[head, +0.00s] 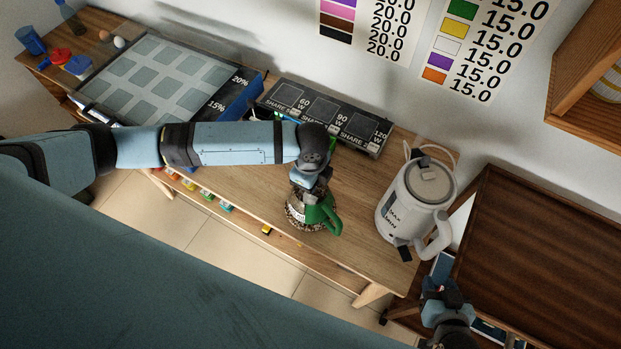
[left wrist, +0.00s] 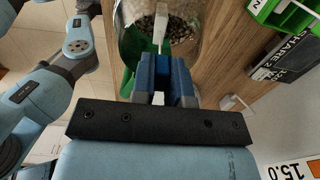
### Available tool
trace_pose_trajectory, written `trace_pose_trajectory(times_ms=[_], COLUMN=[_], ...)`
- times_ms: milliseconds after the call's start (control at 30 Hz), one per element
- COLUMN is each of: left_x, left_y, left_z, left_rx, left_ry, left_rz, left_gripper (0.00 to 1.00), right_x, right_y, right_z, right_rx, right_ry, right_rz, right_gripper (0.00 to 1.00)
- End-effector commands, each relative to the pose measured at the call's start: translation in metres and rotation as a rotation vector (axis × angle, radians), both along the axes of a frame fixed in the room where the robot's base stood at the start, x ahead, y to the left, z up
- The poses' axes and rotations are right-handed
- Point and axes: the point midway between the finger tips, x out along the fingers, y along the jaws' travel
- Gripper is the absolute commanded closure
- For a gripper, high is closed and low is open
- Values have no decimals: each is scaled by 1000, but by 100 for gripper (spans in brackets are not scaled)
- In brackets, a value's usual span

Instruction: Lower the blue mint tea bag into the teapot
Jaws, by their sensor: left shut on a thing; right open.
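The teapot (head: 301,218) stands on the wooden table, with a clear body, speckled brown and white content and a green handle (head: 331,217). It also shows at the top of the left wrist view (left wrist: 187,22). My left gripper (head: 314,192) is right over the teapot, and its blue fingers (left wrist: 165,72) are shut on a narrow pale piece, seemingly the tea bag (left wrist: 160,28). That piece reaches over the teapot's speckled content; I cannot tell how deep it hangs, and no blue print shows. My right gripper (head: 442,288) is open at the lower right, away from the teapot.
A white kettle (head: 408,205) stands right of the teapot, near the table's right end. A dark labelled box row (head: 325,115) lies along the wall behind. A grey panel of squares (head: 155,75) is at the left. A dark brown wooden surface (head: 535,250) lies at the right.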

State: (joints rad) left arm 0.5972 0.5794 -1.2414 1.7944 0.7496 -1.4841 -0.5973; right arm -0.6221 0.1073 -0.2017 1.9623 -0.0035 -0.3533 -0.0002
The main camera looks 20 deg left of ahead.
Motion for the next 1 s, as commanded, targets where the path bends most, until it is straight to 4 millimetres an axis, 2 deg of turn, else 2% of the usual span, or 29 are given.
trace_pose_trajectory(times_ms=[800,833,900,967,1000], left_x=[0,0,0,0,0], left_y=[0,0,0,0,0], left_z=[-9,-9,-9,-9,-9], left_rx=[0,0,0,0,0], left_ry=[0,0,0,0,0], left_rz=[0,0,0,0,0], left_gripper=[100,83,67,56,56], right_x=[0,0,0,0,0], right_y=[0,0,0,0,0], right_z=[-3,-3,-3,-3,-3], right_rx=[0,0,0,0,0], right_ry=[0,0,0,0,0], right_rz=[0,0,0,0,0], right_gripper=[57,57,57,57,57])
